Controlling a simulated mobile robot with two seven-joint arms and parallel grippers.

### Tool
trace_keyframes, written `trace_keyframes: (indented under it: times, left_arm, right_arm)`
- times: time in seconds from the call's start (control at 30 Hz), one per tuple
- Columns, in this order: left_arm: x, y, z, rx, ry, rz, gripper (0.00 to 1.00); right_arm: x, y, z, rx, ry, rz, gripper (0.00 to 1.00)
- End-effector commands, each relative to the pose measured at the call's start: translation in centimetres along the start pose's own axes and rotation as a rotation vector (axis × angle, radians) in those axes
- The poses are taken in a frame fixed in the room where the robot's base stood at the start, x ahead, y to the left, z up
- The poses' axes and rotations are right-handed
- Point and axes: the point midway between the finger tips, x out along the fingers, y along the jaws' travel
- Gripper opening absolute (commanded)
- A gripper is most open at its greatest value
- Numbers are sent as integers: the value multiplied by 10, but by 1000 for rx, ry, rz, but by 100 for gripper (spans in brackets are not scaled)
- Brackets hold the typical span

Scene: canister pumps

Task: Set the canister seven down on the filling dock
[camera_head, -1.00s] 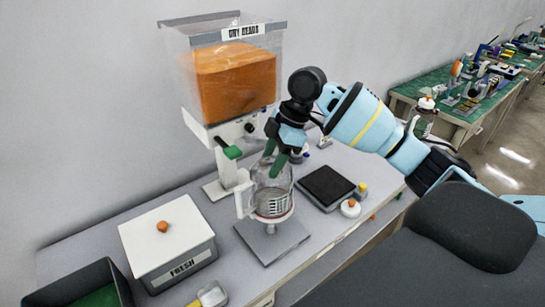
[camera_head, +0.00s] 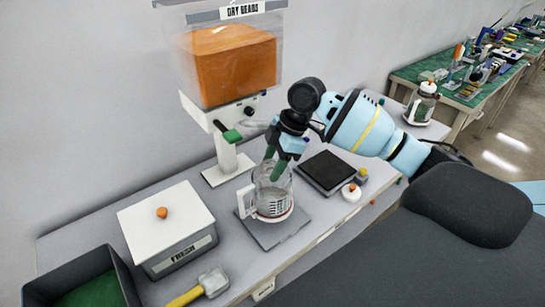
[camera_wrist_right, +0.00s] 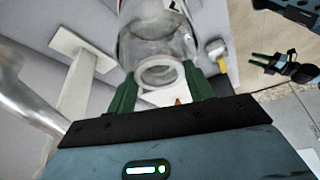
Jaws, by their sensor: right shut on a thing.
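The clear glass canister (camera_head: 272,192) with a white handle stands upright at a grey square plate (camera_head: 268,238), which I take as the filling dock. Its base looks at or very near the plate; contact cannot be told. No number is readable on it. My right gripper (camera_head: 275,163) is shut on the canister's top from above. In the right wrist view its green fingers (camera_wrist_right: 160,90) sit on either side of the canister's round neck (camera_wrist_right: 160,74). My left gripper (camera_wrist_right: 260,62) shows small in the right wrist view, its green fingers apart and empty.
The dry-beads dispenser (camera_head: 232,65) stands behind the canister. A black-topped pad (camera_head: 326,171) lies to its right, with a small orange-topped white piece (camera_head: 351,192). The FRESH box (camera_head: 165,225), a dark bin (camera_head: 85,278) and a yellow-handled mallet (camera_head: 205,287) are left. Another canister (camera_head: 421,103) stands behind right.

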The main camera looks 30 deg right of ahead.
Motion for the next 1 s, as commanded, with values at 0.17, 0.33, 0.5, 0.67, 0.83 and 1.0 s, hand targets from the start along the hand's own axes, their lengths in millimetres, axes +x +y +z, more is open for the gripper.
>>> trace_keyframes:
  times: [0.17,0.33,0.5,0.67,0.83,1.0]
  left_arm:
    - [0,0,0,0,1,0,36]
    - [0,0,-1,0,1,0,36]
    - [0,0,-1,0,2,0,36]
    - [0,0,-4,1,7,0,36]
    - [0,0,-7,2,13,-1,36]
    - [0,0,-8,2,14,-1,36]
  right_arm:
    - [1,0,0,-1,2,2,11]
    - [1,0,0,-1,2,2,11]
    - [1,0,0,-1,2,2,11]
    - [1,0,0,-1,2,3,11]
    - [1,0,0,-1,2,3,11]
    - [2,0,0,-1,2,3,11]
